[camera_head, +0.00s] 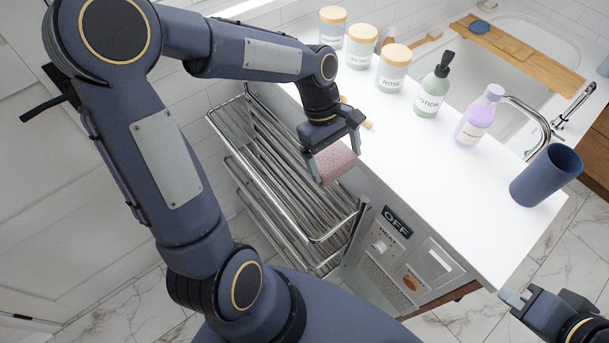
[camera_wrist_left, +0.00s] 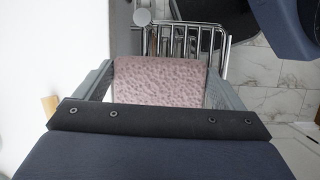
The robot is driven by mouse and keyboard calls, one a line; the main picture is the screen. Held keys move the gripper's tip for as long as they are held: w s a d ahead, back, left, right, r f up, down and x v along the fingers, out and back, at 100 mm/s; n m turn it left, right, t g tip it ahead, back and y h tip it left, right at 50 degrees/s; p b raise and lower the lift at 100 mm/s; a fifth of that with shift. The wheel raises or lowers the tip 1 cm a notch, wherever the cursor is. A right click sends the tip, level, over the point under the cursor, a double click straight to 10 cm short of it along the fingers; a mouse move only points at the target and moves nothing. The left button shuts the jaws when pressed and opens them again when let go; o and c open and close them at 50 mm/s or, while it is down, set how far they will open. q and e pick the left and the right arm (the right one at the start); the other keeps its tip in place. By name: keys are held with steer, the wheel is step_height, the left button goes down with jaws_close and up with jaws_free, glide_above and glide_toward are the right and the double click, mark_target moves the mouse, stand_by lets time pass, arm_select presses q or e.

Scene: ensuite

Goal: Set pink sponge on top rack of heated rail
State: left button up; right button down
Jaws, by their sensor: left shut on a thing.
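The pink sponge (camera_head: 335,162) is held between the fingers of my left gripper (camera_head: 337,158). In the left wrist view the sponge (camera_wrist_left: 158,82) sits between both fingers of the left gripper (camera_wrist_left: 158,90). The chrome heated rail (camera_head: 280,185) has several stacked racks and stands left of the white counter. In the head view the sponge appears over the right part of the top rack; I cannot tell how high above it. The rail also shows beyond the sponge in the left wrist view (camera_wrist_left: 192,36). My right gripper (camera_head: 520,299) is at the lower right, only partly visible, away from the sponge.
The white counter (camera_head: 440,170) holds several lidded jars (camera_head: 393,68), a green lotion bottle (camera_head: 434,88), a purple bottle (camera_head: 480,116) and a blue cup (camera_head: 546,176). A control panel (camera_head: 397,229) reading OFF is on the counter's front.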

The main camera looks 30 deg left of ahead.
arm_select(q)
steer(key=s+a+f, duration=0.2)
steer(key=f, duration=0.1)
steer(key=s+a+f, duration=0.1)
steer(key=a+f, duration=0.1)
steer(key=shift+a+f, duration=0.1)
steer(key=shift+f, duration=0.15)
steer(key=shift+s+a+f, duration=0.15)
steer(key=shift+f, duration=0.85)
steer(key=shift+s+a+f, duration=0.15)
steer(key=shift+f, duration=0.85)
steer(key=o, duration=1)
steer(key=v, duration=1.2)
steer(key=shift+s+d+r+m+t, duration=0.65)
steer(key=shift+s+r+m+t, duration=0.45)
steer(key=shift+s+m, duration=0.85)
steer(key=shift+s+d+r+m+t, duration=0.8)
steer(key=shift+s+m+t, duration=0.35)
steer(key=shift+s+m, duration=0.85)
steer(key=shift+s+d+r+m+t, duration=0.55)
steer(key=shift+s+r+m+t, duration=0.55)
steer(key=shift+s+m, duration=0.85)
steer(key=shift+s+n, duration=0.25)
steer(key=shift+n, duration=0.05)
